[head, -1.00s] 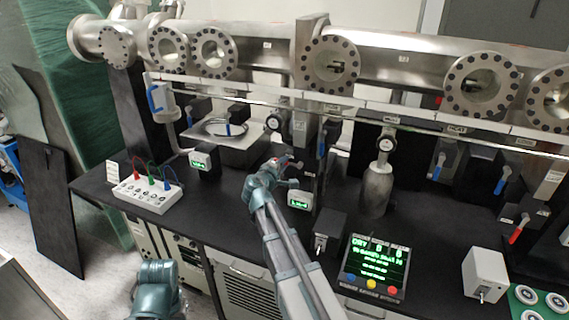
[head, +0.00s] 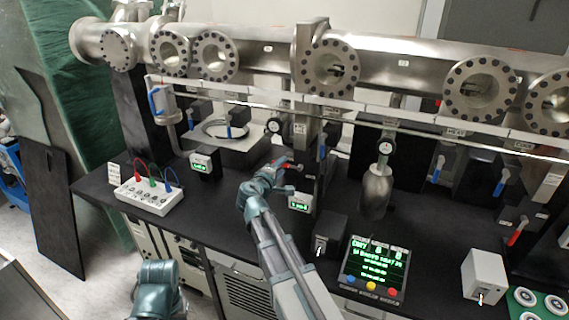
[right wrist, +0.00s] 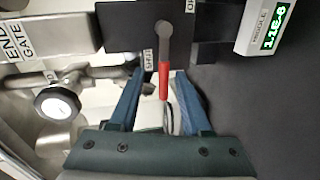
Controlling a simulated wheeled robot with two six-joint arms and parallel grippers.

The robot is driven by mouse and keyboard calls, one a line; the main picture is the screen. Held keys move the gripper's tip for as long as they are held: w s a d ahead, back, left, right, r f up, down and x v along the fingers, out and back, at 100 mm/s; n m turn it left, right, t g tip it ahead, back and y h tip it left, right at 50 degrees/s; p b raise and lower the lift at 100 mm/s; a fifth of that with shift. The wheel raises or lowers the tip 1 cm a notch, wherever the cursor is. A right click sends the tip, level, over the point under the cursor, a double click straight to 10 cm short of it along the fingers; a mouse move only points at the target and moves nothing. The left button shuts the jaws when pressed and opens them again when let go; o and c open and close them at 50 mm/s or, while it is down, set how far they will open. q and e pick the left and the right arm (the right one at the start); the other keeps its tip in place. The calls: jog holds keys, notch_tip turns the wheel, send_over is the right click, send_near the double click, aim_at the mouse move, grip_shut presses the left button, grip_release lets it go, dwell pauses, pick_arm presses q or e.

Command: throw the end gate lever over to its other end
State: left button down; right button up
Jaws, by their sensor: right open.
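The end gate lever (right wrist: 164,78) has a grey pivot and a red grip, and sits on a dark plate (right wrist: 128,25). In the right wrist view it points down the picture, beside the label SHUT; a second, cut-off label is at the plate's top right. My right gripper (right wrist: 160,74) is open, with one blue finger on each side of the red grip; I see gaps on both sides. In the head view the lever's red part (head: 283,166) shows just beyond my right gripper (head: 280,177). My left gripper is out of view; only a teal part of that arm shows.
An END GATE label (right wrist: 18,40) and a round gauge (right wrist: 56,104) lie left of the plate. A lit readout box (right wrist: 268,28) is at right.

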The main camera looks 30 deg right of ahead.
jog(key=p+v, duration=0.1)
jog(key=v, duration=0.9)
jog(key=shift+p, duration=0.35)
jog(key=shift+a, duration=0.1)
jog(key=s+a+f+m+g+y, duration=0.1)
jog(key=s+a+f+g+y, duration=0.4)
jog(key=s+a+f, duration=0.3)
jog(key=s+a+f+m+g+y, duration=0.2)
jog(key=s+a+f+g+y, duration=0.3)
jog(key=s+a+f, duration=0.4)
jog(key=s+a, duration=0.5)
jog(key=a, duration=0.1)
jog(key=shift+s+a+f+g+y, duration=0.25)
jog(key=shift+s+a+g+y, duration=0.05)
jog(key=shift+a+g, duration=0.1)
